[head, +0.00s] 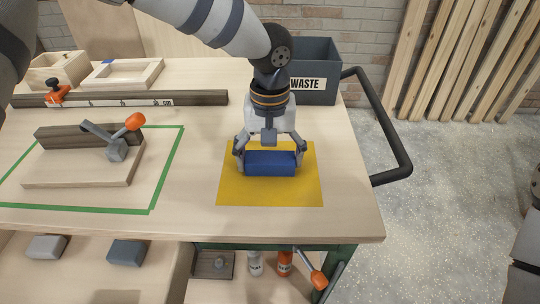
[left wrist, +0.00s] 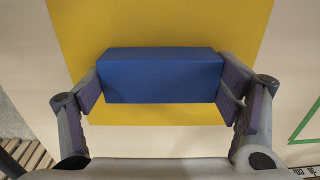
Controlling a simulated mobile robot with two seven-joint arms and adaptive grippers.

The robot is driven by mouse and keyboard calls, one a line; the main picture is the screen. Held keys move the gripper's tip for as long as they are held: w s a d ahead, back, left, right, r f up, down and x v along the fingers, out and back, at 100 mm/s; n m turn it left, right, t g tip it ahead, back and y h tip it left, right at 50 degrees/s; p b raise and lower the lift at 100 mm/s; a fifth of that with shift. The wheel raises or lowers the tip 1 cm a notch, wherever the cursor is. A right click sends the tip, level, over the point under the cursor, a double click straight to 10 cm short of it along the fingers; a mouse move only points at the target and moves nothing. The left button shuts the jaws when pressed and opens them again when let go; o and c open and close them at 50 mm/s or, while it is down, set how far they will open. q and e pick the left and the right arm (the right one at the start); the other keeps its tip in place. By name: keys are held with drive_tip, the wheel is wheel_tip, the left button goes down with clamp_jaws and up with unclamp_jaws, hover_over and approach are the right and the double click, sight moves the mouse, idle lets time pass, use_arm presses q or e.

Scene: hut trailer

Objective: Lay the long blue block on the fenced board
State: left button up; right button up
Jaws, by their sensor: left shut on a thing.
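The long blue block (head: 270,168) is between the fingers of my left gripper (head: 270,160), over the yellow mat (head: 240,193). The left wrist view shows the blue block (left wrist: 160,76) gripped at its two ends. I cannot tell whether its underside touches the mat. A flat wooden board (head: 75,177) lies to the left inside a green outline. A dark bar (head: 72,136) runs along its back edge like a fence, and a toggle clamp with an orange knob (head: 134,121) stands on its right part. My right gripper is not in view.
A dark waste bin (head: 312,60) stands behind the mat. A long dark rail (head: 190,98) with an orange clamp (head: 58,92) lies at the back left, before wooden trays (head: 120,72). A black handle (head: 395,140) juts from the right side. The table between board and mat is clear.

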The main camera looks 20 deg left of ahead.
use_arm(q)
drive_tip(key=o, duration=1.1)
drive_tip(key=shift+f, duration=0.15)
